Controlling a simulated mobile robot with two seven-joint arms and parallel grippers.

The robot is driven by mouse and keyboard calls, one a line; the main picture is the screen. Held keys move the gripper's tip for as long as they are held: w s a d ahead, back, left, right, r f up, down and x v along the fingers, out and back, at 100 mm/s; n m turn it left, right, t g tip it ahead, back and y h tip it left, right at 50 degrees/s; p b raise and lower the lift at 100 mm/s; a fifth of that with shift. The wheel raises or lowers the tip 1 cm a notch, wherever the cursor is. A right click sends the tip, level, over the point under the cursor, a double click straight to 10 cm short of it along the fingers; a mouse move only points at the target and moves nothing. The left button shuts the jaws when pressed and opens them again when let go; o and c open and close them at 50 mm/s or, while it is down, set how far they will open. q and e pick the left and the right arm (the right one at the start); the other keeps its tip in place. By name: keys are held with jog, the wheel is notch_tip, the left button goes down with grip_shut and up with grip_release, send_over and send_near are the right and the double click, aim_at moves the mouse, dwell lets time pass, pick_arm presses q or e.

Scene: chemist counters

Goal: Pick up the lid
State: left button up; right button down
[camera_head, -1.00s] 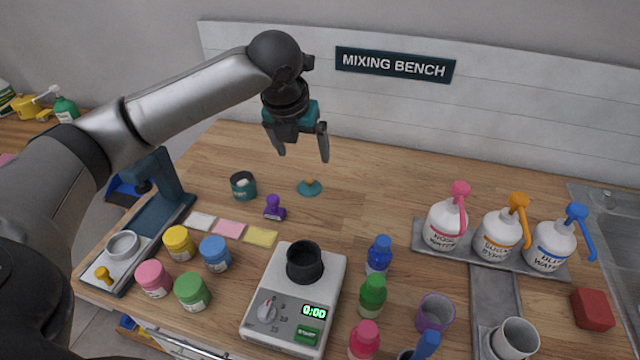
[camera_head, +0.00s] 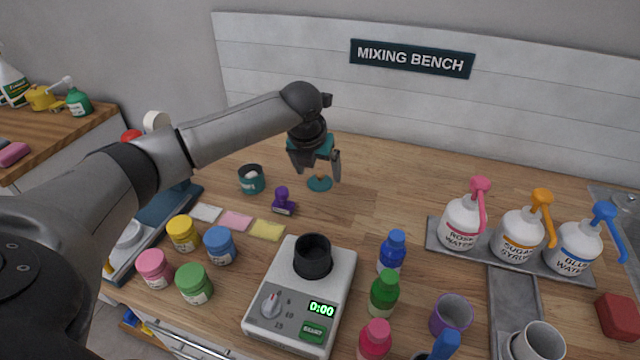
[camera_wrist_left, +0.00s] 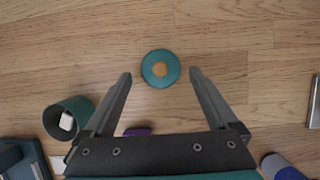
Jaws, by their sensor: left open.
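The lid (camera_head: 320,184) is a teal disc with a wooden-coloured knob. It lies on the wooden bench, towards the back. In the left wrist view the lid (camera_wrist_left: 160,69) sits centred between the fingertips, with clear gaps on both sides. My left gripper (camera_head: 318,175) points down over the lid, open and empty; it also shows in the left wrist view (camera_wrist_left: 158,76). A teal jar (camera_head: 251,180) without a cover stands to the left of the lid, with something white inside. My right gripper is not in view.
A purple stamp-like piece (camera_head: 283,201) stands in front of the lid. Paint-like jars stand front left, bottles front right. Pump bottles stand on a grey tray (camera_head: 440,238). The bench right of the lid is clear.

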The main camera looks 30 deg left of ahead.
aim_at(320, 178)
pick_arm(q)
jog(key=shift+x, duration=1.1)
jog(key=c, duration=0.9)
jog(key=shift+s, duration=0.15)
grip_shut()
